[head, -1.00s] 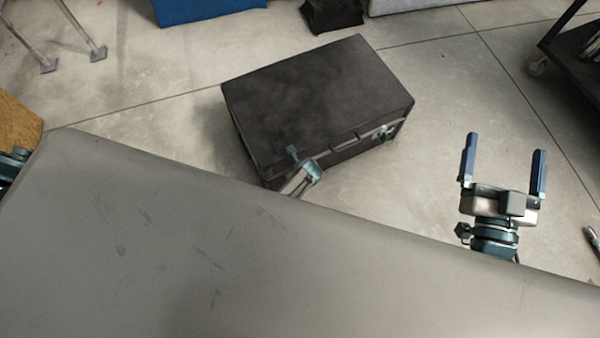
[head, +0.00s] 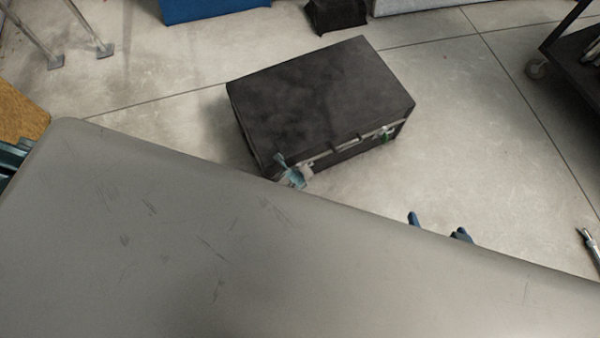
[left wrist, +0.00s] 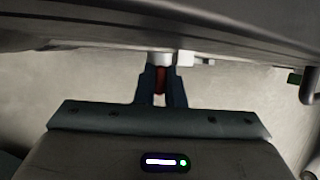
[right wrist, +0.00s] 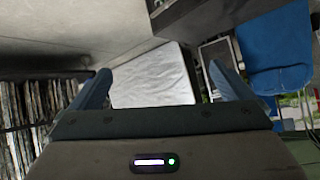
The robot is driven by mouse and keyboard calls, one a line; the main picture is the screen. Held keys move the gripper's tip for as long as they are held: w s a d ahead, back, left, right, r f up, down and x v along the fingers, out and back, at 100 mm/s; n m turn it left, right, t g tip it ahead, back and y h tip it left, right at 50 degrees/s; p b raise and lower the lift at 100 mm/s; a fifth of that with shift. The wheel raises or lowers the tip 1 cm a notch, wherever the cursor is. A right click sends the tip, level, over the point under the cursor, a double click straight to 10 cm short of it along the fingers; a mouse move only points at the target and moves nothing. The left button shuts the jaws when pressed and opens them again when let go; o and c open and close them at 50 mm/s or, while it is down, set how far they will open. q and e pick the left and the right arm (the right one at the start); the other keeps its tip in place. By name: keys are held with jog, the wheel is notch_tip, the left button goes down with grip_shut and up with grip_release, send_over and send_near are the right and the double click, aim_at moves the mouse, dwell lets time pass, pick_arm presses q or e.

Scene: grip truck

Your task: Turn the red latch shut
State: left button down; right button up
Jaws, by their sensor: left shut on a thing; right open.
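A dark closed case (head: 320,95) stands on the floor, with its latched front facing me. The red latch (left wrist: 160,80) shows in the left wrist view under the case's edge. My left gripper (left wrist: 161,78) is shut on it, one finger on each side. In the head view my left gripper (head: 291,178) is at the left part of the case's front, and the red latch is hidden there. A green latch (left wrist: 295,78) sits farther right on the case; it also shows in the head view (head: 387,136). My right gripper (head: 438,226) is open and empty, mostly hidden.
A dark cart (head: 570,50) stands at the upper right and metal legs (head: 85,25) at the upper left. Bare floor (head: 480,130) lies right of the case. The right wrist view shows a white panel (right wrist: 152,78), a blue chair (right wrist: 275,50) and a packed shelf (right wrist: 30,105).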

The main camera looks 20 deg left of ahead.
pick_arm(q)
jog(key=c, duration=1.5)
grip_release()
jog(key=shift+p+v, duration=0.8)
pick_arm(e)
jog(key=s+d+r+n+g+h+p, duration=0.1)
jog(key=s+d+r+g+h+p, duration=0.25)
jog(key=d+r+g+p, duration=0.2)
pick_arm(q)
jog(key=shift+p+v, duration=0.85)
jog(key=shift+v, duration=3.75)
pick_arm(e)
notch_tip(320, 180, down, 6)
jog(key=g, duration=0.1)
jog(key=shift+w+y, duration=0.35)
jog(key=shift+y, duration=0.1)
